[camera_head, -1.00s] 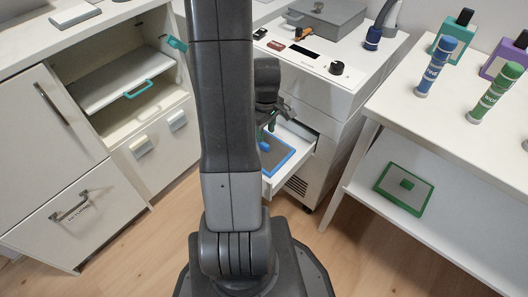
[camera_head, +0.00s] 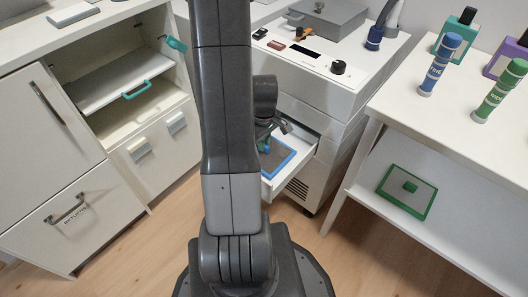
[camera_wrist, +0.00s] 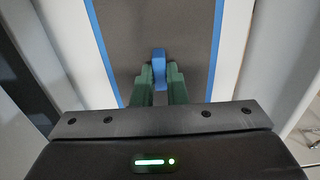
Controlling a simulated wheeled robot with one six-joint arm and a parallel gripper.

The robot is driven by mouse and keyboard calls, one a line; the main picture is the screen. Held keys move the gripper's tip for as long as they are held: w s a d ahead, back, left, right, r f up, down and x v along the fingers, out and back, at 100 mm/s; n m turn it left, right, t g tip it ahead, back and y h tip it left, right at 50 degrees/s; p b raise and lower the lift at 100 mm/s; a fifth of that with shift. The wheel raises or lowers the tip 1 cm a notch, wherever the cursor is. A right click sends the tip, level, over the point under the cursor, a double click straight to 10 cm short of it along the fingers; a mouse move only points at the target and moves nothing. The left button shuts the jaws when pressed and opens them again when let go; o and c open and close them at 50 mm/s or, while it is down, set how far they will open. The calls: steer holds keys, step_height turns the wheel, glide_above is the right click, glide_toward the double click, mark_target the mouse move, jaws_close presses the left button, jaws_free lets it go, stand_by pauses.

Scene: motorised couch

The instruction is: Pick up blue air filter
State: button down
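The blue air filter (camera_head: 283,163) is a flat grey panel with a blue frame and a blue raised grip. It lies in the open drawer of the white cabinet, and its frame also shows in the wrist view (camera_wrist: 224,50). My gripper (camera_head: 267,142) is down at the filter. In the wrist view its green fingers (camera_wrist: 159,80) stand on either side of the blue grip, with no clear gap, and appear closed on it. The lower part of the grip is hidden between the fingers. The filter appears to rest in the drawer.
The drawer walls (camera_head: 303,160) stand close around the filter. A green-framed filter (camera_head: 406,190) lies on the lower shelf of the white table at right. Blue (camera_head: 438,65) and green (camera_head: 499,90) bottles stand on its top. An open cabinet (camera_head: 125,100) is at left.

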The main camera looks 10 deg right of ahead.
step_height(320, 180, up, 17)
steer(key=p, duration=0.8)
steer(key=w+a+f+m+b, duration=0.3)
steer(key=w+a+m, duration=0.1)
steer(key=w+a, duration=0.2)
steer(key=w+a+f+m+b, duration=0.2)
steer(key=w+a+f+m, duration=0.2)
steer(key=w+a, duration=0.3)
steer(key=s+r+p, duration=0.3)
steer(key=r+p, duration=0.9)
steer(key=p, duration=1.1)
steer(key=shift+d+r, duration=0.25)
